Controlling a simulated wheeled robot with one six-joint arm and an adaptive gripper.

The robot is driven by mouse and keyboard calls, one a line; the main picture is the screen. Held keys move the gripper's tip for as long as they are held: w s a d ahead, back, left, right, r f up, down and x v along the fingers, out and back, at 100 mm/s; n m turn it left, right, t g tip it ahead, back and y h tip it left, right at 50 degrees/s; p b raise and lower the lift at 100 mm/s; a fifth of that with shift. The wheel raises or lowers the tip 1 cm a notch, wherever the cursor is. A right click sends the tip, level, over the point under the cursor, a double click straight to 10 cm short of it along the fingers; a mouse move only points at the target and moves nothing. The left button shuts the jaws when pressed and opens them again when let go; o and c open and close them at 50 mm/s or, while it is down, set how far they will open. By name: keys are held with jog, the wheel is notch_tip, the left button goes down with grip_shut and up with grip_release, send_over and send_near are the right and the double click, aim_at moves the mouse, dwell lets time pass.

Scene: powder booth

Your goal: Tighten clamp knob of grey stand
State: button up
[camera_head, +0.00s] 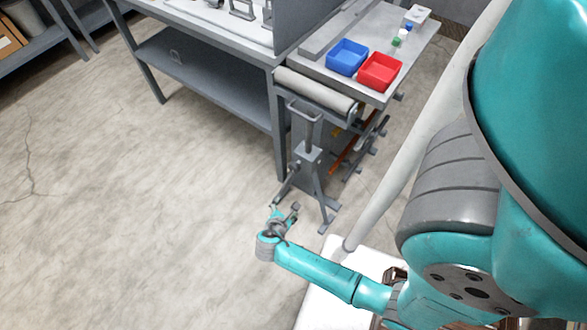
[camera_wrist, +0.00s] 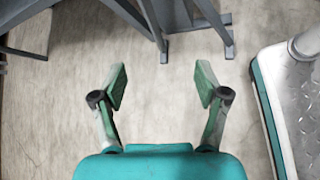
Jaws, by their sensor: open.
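The grey stand (camera_head: 309,153) stands on the floor at the end of the bench, with an upright post, a forked top and splayed legs. In the wrist view its legs (camera_wrist: 200,22) show at the top edge. I cannot make out the clamp knob clearly in either view; it may be at the collar where the post meets the legs. My gripper (camera_head: 281,214) is low, in front of the stand's legs in the head view. In the wrist view my gripper (camera_wrist: 161,86) is open, with bare floor between its fingers and the stand's feet beyond the fingertips, apart from them.
A blue bin (camera_head: 347,57) and a red bin (camera_head: 380,72) sit on the bench end. A grey roller (camera_head: 315,91) lies along the bench edge just behind the stand. A grey bench (camera_head: 205,77) with a lower shelf is behind. The floor at left is clear.

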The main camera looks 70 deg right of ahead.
aim_at(292, 170)
jog(key=w+d+r+n+g+h, duration=0.1)
jog(key=w+d+r+g+h, duration=0.2)
jog(key=w+d+r+g, duration=0.25)
jog(key=shift+t, duration=0.45)
jog(key=x, duration=1.1)
jog(key=shift+d+r, duration=0.2)
jog(key=shift+d, duration=0.05)
jog(key=c, duration=1.2)
